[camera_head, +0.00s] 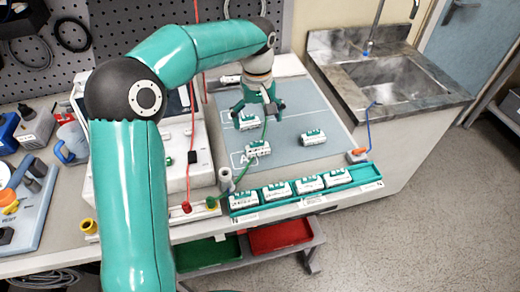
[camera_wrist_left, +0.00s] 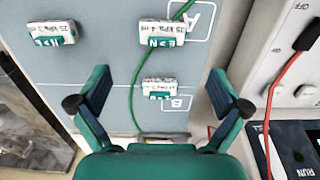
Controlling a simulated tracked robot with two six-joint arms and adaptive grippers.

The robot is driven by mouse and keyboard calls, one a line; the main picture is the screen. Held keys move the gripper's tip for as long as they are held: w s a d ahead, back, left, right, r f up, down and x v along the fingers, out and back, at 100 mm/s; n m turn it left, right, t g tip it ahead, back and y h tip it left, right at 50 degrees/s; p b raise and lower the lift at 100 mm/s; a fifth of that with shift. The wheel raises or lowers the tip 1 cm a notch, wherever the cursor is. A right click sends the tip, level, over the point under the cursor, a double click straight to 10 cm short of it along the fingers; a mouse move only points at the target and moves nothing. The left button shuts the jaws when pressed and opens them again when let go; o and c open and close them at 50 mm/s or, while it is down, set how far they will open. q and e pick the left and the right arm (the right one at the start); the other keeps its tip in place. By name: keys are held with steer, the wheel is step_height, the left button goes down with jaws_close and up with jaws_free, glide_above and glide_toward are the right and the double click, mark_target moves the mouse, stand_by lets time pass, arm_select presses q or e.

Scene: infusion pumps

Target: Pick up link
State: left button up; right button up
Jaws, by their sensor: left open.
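My left gripper (camera_head: 258,112) is open and empty above the grey work mat. In the left wrist view its two fingers (camera_wrist_left: 160,104) stand wide on either side of a small white module (camera_wrist_left: 160,93) with a green label, beside the B marking. The same module (camera_head: 246,121) shows in the head view, below the gripper and apart from it. A second module (camera_head: 258,150) (camera_wrist_left: 162,33) lies near the A marking with a green cable beside it. A third (camera_head: 313,137) (camera_wrist_left: 52,33) lies to the right on the mat. I cannot tell which one is the link. My right gripper is not in view.
A teal rack (camera_head: 262,203) along the front edge holds several similar modules. A white device (camera_head: 172,160) with red and green leads stands left of the mat (camera_head: 315,105). A sink (camera_head: 385,80) is at the right. Green and red bins sit below the bench.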

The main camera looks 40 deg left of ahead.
mark_target(257, 143)
arm_select(q)
steer(key=shift+s+f, duration=0.2)
steer(key=shift+f, duration=0.4)
steer(key=shift+s+f, duration=0.15)
steer(key=shift+f, duration=0.4)
steer(key=shift+w+f+p, duration=0.15)
steer(key=shift+f+p, duration=0.35)
steer(key=shift+f, duration=2.5)
steer(key=c, duration=1.2)
steer(key=shift+c, duration=0.2)
